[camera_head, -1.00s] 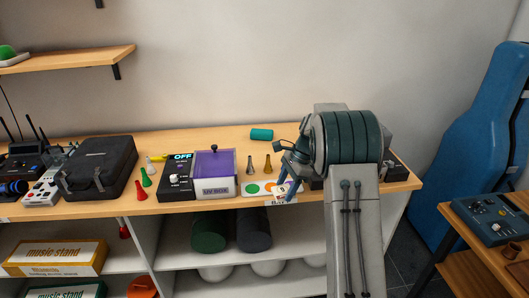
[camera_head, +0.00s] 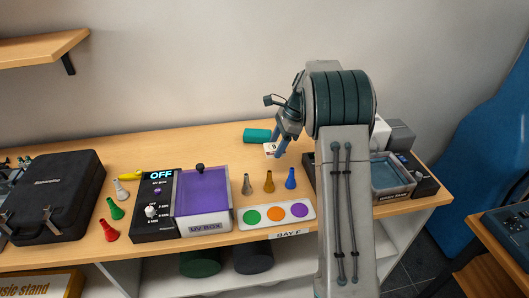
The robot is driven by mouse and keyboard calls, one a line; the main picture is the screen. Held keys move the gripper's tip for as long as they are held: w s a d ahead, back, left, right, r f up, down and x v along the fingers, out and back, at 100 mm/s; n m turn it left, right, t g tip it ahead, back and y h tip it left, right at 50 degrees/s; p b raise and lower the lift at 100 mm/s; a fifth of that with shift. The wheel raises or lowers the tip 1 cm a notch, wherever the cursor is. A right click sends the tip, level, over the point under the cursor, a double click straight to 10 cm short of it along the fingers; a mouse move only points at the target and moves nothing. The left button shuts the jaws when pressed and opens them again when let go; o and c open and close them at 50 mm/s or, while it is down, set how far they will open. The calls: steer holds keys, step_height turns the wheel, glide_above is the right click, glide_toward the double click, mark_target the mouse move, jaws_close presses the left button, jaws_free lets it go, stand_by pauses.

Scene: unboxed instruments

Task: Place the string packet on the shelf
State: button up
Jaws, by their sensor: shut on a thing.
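My gripper (camera_head: 278,150) is above the back right part of the wooden table, fingers pointing down. It is shut on a small white packet (camera_head: 270,148), which looks like the string packet; only part of it shows and its markings are too small to read. A wooden wall shelf (camera_head: 38,50) is at the upper left, well away from my gripper.
A teal cylinder (camera_head: 257,135) lies behind the packet. A UV box (camera_head: 203,198), cones (camera_head: 269,182), a colour-dot card (camera_head: 275,216) and a black case (camera_head: 48,195) crowd the table (camera_head: 340,218). A tray of liquid (camera_head: 392,176) is at the right.

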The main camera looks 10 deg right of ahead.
steer(key=shift+w+f, duration=0.15)
steer(key=shift+f, duration=0.2)
steer(key=p, duration=0.1)
glide_above(276, 173)
step_height(276, 173, down, 6)
steer(key=shift+a+r, duration=0.15)
steer(key=shift+f+p, duration=0.4)
steer(key=shift+f, duration=1.35)
steer(key=shift+f, duration=0.1)
steer(key=o, duration=1)
steer(key=shift+o, duration=0.2)
